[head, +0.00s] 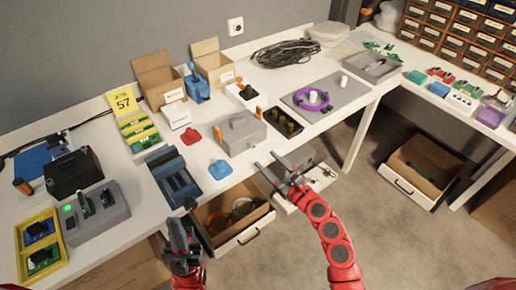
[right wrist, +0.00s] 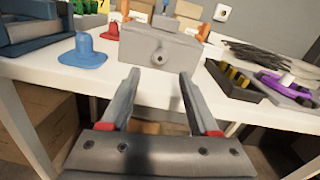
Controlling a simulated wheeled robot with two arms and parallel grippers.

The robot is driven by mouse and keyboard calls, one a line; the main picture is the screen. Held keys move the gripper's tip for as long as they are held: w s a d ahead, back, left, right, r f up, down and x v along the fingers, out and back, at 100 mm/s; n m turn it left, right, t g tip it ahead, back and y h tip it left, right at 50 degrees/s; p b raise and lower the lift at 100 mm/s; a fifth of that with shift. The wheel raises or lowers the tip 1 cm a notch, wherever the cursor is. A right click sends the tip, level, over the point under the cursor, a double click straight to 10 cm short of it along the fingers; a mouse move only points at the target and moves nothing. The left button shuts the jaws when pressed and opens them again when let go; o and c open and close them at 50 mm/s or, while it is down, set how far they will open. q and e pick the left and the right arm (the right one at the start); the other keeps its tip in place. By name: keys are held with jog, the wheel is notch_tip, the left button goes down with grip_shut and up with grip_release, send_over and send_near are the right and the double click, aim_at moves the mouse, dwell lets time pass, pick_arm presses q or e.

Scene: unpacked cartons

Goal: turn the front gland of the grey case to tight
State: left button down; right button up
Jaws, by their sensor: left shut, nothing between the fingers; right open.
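The grey case (head: 243,136) stands near the front edge of the white table. In the right wrist view the case (right wrist: 135,48) shows its front face, with a small round grey front gland (right wrist: 159,56) low in the middle. How tight it is cannot be told. Orange pieces sit at the case's left (head: 190,134) and right (head: 259,113) sides. My right gripper (head: 267,160) is open and empty, just in front of the case; in its wrist view the fingertips (right wrist: 159,75) point at the gland, apart from it. My left gripper (head: 178,222) is shut and empty, below the table's front edge.
A blue knobbed piece (head: 220,169) and a red one (head: 192,136) lie left of the case. A black tray (head: 281,125) stands to its right. A dark blue holder (head: 173,178) is further left. An open drawer (head: 235,222) juts out below.

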aim_at(254, 147)
jog(key=x, duration=0.4)
jog(key=shift+w+a+r, duration=0.1)
jog(key=shift+w, duration=0.25)
jog(key=shift+w+a, duration=0.4)
grip_shut()
